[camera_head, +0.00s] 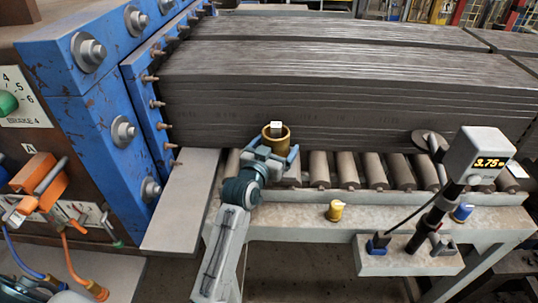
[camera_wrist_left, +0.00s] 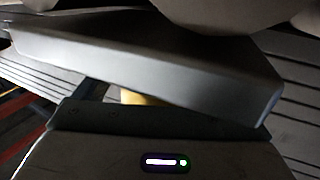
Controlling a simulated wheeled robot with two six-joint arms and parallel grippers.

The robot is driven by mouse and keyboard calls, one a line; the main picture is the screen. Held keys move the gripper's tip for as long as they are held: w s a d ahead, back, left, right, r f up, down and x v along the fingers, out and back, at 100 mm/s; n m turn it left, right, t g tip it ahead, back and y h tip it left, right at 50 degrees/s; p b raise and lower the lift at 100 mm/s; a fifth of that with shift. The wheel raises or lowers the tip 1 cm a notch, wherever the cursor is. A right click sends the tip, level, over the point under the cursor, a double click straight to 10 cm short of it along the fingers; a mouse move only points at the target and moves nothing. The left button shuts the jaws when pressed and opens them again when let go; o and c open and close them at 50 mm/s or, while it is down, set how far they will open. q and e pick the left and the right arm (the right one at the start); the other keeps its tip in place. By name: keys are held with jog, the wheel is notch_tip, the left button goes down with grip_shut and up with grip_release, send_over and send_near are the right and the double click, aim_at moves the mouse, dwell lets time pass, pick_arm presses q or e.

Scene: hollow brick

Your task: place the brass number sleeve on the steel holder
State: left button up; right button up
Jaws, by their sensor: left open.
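The brass sleeve (camera_head: 275,139) is a short gold-brown ring standing upright in front of the stack of dark slabs in the head view. A small pale block (camera_head: 277,126) shows at its top opening. I cannot tell whether this block is the top of the steel holder, and no other part of a holder is clear. My left gripper (camera_head: 277,156) is open, with its fingers spread at the near side of the sleeve, close to its lower part. Contact cannot be told. In the left wrist view a small yellow patch (camera_wrist_left: 135,97), likely the sleeve, shows behind dark grey parts.
A blue bolted press frame (camera_head: 85,90) stands at the left. A roller conveyor (camera_head: 345,170) runs below the slab stack (camera_head: 330,100). A display (camera_head: 478,158) reading 3.75 stands on a post at the right. A yellow knob (camera_head: 335,210) sits on the front rail.

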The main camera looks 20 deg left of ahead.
pick_arm(q)
jog(key=s+a+b, duration=0.1)
jog(key=s+b, duration=0.2)
jog(key=s, duration=0.8)
jog(key=shift+s+r+b, duration=0.25)
jog(key=shift+s+b, duration=0.05)
jog(key=shift+s, duration=0.1)
jog(key=shift+a, duration=0.15)
jog(key=shift+f, duration=0.1)
